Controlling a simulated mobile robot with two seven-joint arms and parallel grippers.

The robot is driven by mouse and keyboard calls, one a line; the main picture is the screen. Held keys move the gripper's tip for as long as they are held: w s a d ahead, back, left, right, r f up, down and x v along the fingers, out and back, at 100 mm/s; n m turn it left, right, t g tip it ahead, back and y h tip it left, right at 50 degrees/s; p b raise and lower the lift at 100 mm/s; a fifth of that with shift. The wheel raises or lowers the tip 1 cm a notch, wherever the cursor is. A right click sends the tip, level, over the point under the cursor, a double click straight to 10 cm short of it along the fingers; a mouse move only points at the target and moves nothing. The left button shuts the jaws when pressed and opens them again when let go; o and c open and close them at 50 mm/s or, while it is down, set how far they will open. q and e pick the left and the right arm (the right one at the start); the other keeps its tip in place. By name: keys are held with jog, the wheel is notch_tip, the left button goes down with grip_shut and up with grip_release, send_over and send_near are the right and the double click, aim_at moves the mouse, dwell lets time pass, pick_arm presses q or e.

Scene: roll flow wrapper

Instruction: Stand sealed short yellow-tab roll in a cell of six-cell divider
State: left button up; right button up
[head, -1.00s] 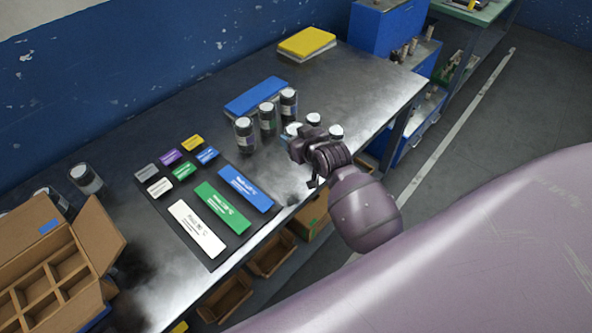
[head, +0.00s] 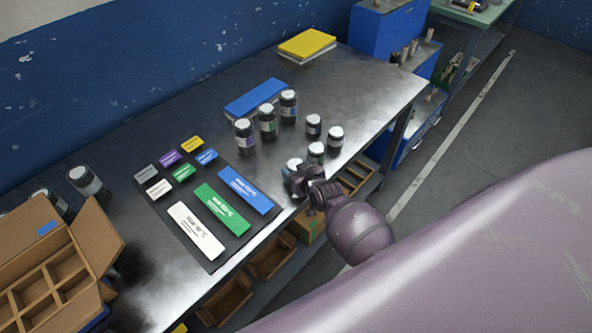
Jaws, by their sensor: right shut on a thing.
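My right gripper (head: 303,188) is near the front edge of the table. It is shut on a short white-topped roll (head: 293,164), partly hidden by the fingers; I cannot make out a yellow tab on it. The six-cell divider (head: 45,290) sits in an open cardboard box at the lower left, cut off by the picture edge. The cells that show look empty. The held roll is far to the right of the divider. My left gripper is out of view.
Short white-topped rolls (head: 335,138) stand behind the right gripper, one close to it. Three taller rolls (head: 267,121) stand farther back. A dark mat with coloured labels (head: 220,208) lies between gripper and box. Dark rolls (head: 86,180) stand behind the box.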

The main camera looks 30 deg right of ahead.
jog(key=shift+f, duration=0.2)
jog(key=o, duration=1)
jog(key=shift+b, duration=0.3)
